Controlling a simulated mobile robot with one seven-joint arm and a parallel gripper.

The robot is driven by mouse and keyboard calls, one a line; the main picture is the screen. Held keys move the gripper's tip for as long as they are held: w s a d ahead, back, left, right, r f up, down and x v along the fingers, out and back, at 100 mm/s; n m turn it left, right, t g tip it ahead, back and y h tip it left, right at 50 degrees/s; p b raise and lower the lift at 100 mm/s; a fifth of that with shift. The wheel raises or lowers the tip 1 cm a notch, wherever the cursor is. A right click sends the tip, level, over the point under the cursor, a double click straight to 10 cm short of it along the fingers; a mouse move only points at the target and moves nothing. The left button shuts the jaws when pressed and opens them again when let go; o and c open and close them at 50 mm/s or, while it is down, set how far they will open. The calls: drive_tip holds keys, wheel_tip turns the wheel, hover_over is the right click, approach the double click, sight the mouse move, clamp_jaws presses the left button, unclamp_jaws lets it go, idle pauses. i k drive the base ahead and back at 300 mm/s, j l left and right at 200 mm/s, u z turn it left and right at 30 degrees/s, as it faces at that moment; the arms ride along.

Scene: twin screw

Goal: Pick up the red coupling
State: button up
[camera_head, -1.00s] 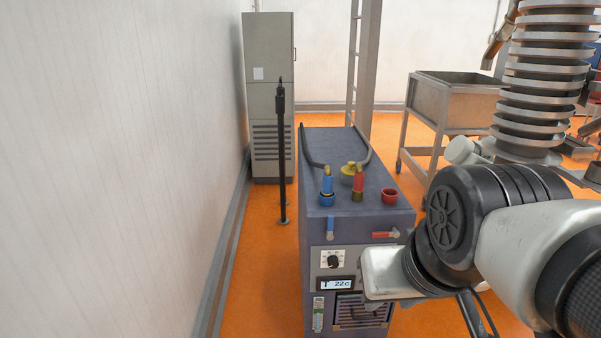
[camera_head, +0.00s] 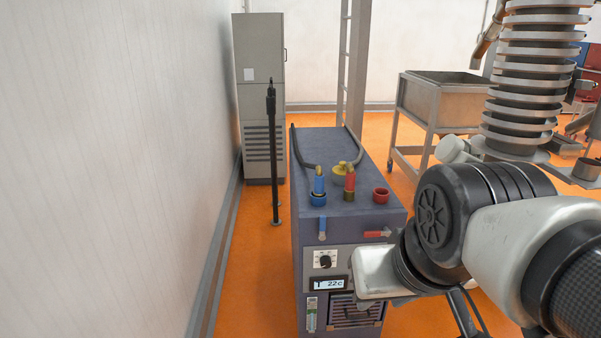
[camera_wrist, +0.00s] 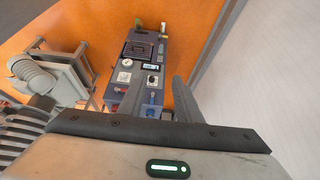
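The red coupling (camera_head: 349,182) stands upright on top of the dark blue-grey machine (camera_head: 390,222) in the head view, with a brass-coloured lower end and a hose behind it. A blue coupling (camera_head: 319,185) stands to its left in a blue ring. An empty-looking red ring socket (camera_head: 381,195) is to its right. In the wrist view my gripper (camera_wrist: 156,88) is open and empty, its two fingers apart, with the machine visible beyond and between them. I cannot make out the red coupling there. My gripper's fingers are not clear in the head view.
A black upright post (camera_head: 273,150) stands left of the machine, before a grey cabinet (camera_head: 259,85). A white wall (camera_head: 110,170) runs along the left. A steel bin on legs (camera_head: 432,100) stands behind right.

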sight(351, 175)
drive_tip(key=i+z, duration=0.15)
drive_tip(key=i, duration=0.4)
drive_tip(key=i+j+z, duration=0.2)
drive_tip(key=i, duration=0.3)
drive_tip(key=i+l, duration=0.1)
drive_tip(key=l, duration=0.2)
drive_tip(key=j, duration=0.3)
drive_tip(key=i, duration=0.05)
